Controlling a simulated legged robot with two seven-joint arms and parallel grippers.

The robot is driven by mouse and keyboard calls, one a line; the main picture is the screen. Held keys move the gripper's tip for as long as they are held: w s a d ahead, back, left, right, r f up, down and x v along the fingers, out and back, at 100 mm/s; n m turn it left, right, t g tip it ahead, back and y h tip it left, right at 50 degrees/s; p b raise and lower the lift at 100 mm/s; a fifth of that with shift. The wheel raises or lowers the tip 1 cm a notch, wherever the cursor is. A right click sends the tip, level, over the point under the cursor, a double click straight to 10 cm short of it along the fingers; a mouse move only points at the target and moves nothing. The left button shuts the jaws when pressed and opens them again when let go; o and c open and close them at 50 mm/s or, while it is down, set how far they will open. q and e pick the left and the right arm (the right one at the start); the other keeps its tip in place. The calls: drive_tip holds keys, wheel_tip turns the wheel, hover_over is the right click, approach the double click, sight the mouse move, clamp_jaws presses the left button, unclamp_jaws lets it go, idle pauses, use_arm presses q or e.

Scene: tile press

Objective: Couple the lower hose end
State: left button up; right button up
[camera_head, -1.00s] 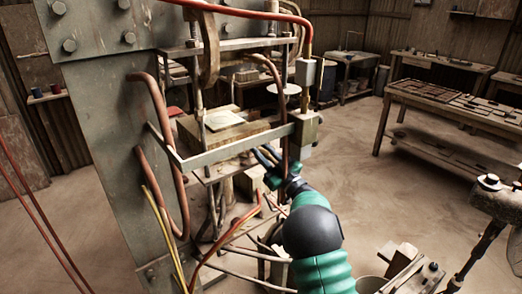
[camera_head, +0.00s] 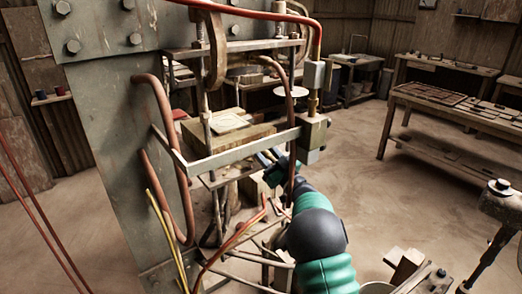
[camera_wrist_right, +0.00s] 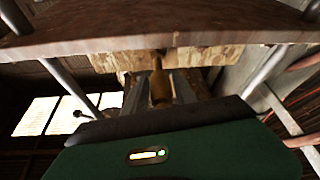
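My right arm comes in from the bottom in the head view. Its gripper (camera_head: 267,158) is under the press's lower plate, beside the brown vertical pipe, partly hidden. In the right wrist view the two grey fingers (camera_wrist_right: 160,92) stand apart, on either side of a brass fitting (camera_wrist_right: 159,82); contact is not clear. I cannot tell whether this fitting is the hose end or a port. An orange-red hose (camera_head: 236,236) rises from the bottom, its upper end just below the gripper.
The grey press column (camera_head: 115,150) stands at left, with brown pipes (camera_head: 160,120) and a yellow hose (camera_head: 165,228). A metal crossbar (camera_head: 225,153) lies above my gripper. A workbench (camera_head: 445,112) stands at right.

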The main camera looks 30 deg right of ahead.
drive_tip(key=shift+o, duration=1)
drive_tip(key=shift+f, duration=0.1)
drive_tip(key=shift+s+f, duration=0.15)
drive_tip(key=b+v, duration=0.1)
drive_tip(key=v, duration=1.5)
drive_tip(key=shift+s+b, duration=0.3)
drive_tip(key=shift+b, duration=0.05)
drive_tip(key=shift+w, duration=0.1)
